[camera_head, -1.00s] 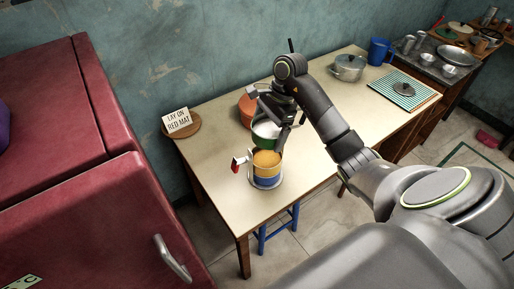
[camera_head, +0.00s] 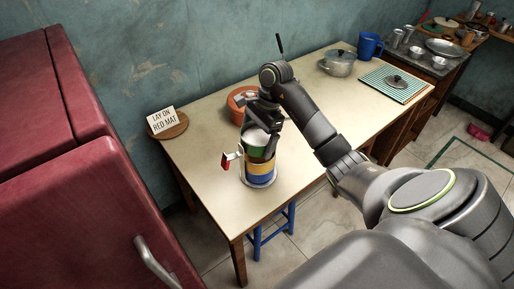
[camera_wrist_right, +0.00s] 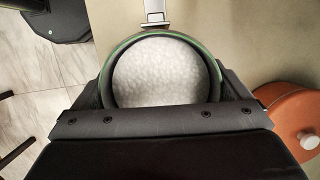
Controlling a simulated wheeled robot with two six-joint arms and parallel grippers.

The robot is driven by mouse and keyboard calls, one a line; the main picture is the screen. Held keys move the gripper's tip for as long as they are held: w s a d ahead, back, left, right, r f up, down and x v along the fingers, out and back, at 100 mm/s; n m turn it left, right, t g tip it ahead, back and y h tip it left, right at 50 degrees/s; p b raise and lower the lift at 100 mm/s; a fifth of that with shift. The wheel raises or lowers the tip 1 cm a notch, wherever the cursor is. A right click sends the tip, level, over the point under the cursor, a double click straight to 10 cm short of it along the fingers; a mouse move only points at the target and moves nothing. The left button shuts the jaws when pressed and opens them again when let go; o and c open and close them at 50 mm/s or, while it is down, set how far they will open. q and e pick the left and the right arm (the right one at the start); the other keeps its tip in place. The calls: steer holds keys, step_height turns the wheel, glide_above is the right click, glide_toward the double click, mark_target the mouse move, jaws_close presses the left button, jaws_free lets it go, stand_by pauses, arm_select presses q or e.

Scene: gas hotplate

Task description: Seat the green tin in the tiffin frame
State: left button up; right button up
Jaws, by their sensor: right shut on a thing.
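The green tin (camera_head: 255,151) has a pale inside and is held upright in my right gripper (camera_head: 268,143). In the right wrist view its round green rim (camera_wrist_right: 118,52) lies between the fingers. The tin is directly over the yellow and blue tins (camera_head: 259,172) in the tiffin frame; I cannot tell if it touches them. The tiffin frame's metal base ring (camera_head: 261,185) shows at the bottom, and a latch with a red grip (camera_head: 227,161) sticks out left. The far side of the stack is hidden by the gripper. My left gripper is not in view.
An orange pot (camera_head: 236,106) stands close behind the gripper, and shows in the wrist view (camera_wrist_right: 293,115). A sign (camera_head: 162,120) stands on a round board at left. A steel pot (camera_head: 338,63), blue jug (camera_head: 369,45) and striped mat (camera_head: 375,84) are farther right. The table (camera_head: 215,190) is clear in front.

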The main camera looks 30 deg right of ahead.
mark_target(267, 139)
steer(key=shift+w+f, duration=0.1)
steer(key=shift+f, duration=1.2)
steer(key=shift+f, duration=0.1)
steer(key=o, duration=0.8)
steer(key=shift+r, duration=0.4)
steer(key=p+v, duration=0.1)
steer(key=v, duration=0.2)
steer(key=shift+d+r, duration=0.1)
steer(key=shift+r, duration=0.05)
steer(key=p+v, duration=0.6)
steer(key=v, duration=0.2)
